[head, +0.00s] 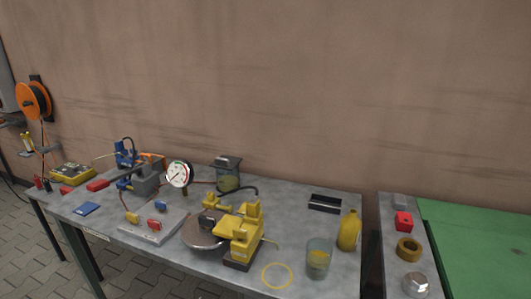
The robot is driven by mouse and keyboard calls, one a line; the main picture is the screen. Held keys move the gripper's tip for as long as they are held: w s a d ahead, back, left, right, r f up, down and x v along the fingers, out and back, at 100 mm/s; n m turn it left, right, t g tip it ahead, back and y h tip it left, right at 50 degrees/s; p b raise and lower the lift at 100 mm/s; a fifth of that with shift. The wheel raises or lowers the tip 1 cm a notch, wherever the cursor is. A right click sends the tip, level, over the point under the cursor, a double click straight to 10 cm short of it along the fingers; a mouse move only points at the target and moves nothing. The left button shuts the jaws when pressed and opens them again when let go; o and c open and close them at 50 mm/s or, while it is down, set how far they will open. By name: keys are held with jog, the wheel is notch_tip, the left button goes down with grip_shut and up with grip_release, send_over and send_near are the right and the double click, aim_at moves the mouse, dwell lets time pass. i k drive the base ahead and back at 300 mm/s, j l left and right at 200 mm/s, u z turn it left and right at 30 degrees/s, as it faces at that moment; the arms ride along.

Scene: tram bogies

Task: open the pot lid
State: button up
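No part is plainly marked as the pot lid. A round, flat silver disc with a dark block on top (203,233) lies on the grey workbench, partly hidden by a yellow device on its right. A small dark-framed pot with a dark top (228,172) and yellowish contents stands further back on the bench; its top looks closed, though it is small in view. My gripper is not in view.
The yellow device (241,236) with a dark base stands mid-bench. A round gauge (179,174), a yellow bottle (349,230), a black tray (324,203) and a grey plate with coloured parts (153,227) stand around. A second surface with a green top (480,245) is at right.

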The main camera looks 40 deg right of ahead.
aim_at(228, 163)
jog(key=i+j+z, duration=0.2)
jog(key=z, duration=0.15)
jog(key=i+j+z, duration=0.3)
jog(key=j+z, duration=0.35)
jog(key=i+j, duration=0.05)
jog(key=j, duration=0.05)
